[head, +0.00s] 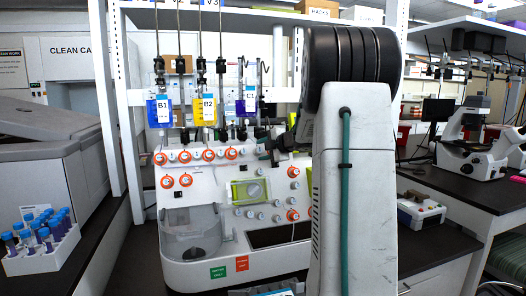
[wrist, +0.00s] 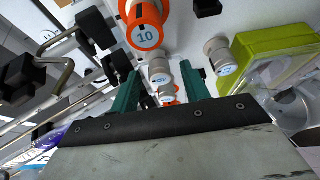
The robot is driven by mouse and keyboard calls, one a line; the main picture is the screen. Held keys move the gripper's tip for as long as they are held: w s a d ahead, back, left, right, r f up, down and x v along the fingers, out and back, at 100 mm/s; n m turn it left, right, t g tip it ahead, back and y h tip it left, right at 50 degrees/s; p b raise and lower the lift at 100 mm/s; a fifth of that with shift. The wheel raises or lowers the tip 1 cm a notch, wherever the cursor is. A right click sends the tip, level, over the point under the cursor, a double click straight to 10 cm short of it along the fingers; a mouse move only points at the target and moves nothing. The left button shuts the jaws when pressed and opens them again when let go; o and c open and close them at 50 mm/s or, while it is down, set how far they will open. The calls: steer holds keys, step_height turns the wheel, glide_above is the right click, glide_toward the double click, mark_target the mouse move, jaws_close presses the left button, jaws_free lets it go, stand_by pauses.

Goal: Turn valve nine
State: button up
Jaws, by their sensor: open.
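The white cell processor (head: 278,215) carries several orange-ringed valve knobs in the head view. Their numbers are too small to read there, so I cannot tell which is valve nine. In the wrist view an orange valve marked 10 (wrist: 145,36) is at the top, beyond my gripper. My gripper (wrist: 160,72) is open, with its two green fingers apart. Small white knobs (wrist: 160,68) and part of an orange ring show between and past the fingers. I cannot tell whether the fingers touch anything. No number nine is readable. My arm hides part of the processor's right side in the head view.
Blue bag B1 (head: 160,111), yellow bag B2 (head: 205,109) and a purple bag (head: 246,106) hang above the panel. A yellow-green cover (wrist: 275,62) is right of the fingers. A tube rack (head: 42,250) stands at far left.

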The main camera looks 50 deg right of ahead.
steer(key=v, duration=0.7)
steer(key=shift+s, duration=0.3)
steer(key=shift+r, duration=0.15)
